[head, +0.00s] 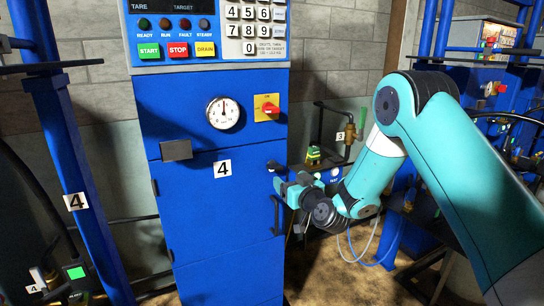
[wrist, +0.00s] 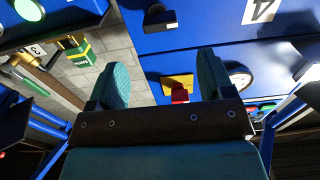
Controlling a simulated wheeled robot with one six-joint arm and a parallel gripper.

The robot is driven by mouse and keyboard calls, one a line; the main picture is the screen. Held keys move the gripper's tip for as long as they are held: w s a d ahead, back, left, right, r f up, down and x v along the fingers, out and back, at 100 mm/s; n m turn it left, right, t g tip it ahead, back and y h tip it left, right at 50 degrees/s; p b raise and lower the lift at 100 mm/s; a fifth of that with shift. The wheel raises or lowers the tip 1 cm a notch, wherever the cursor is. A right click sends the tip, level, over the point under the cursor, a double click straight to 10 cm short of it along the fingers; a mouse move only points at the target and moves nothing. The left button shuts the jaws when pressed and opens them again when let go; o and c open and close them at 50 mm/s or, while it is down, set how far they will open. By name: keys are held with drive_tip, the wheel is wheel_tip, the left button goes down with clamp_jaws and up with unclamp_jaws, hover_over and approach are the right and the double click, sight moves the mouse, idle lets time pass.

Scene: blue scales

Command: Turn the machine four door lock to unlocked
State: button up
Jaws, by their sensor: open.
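The blue machine four cabinet (head: 188,220) stands in the middle of the head view, with a white "4" label (head: 222,169) on its front. A small black knob (head: 274,166), which looks like the door lock, sits near the right edge, level with the label. It also shows at the top of the wrist view (wrist: 160,20). I cannot read its setting. My teal gripper (head: 285,184) is just below and in front of the knob in the head view. In the wrist view my gripper (wrist: 165,80) has its fingers wide apart with nothing between them.
Above the knob are a red switch on a yellow plate (head: 267,107) and a round gauge (head: 223,113). A black door handle (head: 277,214) is below my gripper. A brass valve (head: 349,135) and a green-yellow box (head: 314,156) are to the right. A black block (head: 176,150) juts out at left.

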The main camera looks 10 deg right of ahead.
sight(277, 169)
drive_tip(key=w+p, duration=0.1)
drive_tip(key=w, duration=0.2)
drive_tip(key=w+a, duration=0.1)
drive_tip(key=w, duration=0.2)
drive_tip(key=w+a+p, duration=0.1)
drive_tip(key=w, duration=0.2)
drive_tip(key=shift+w+p, duration=0.3)
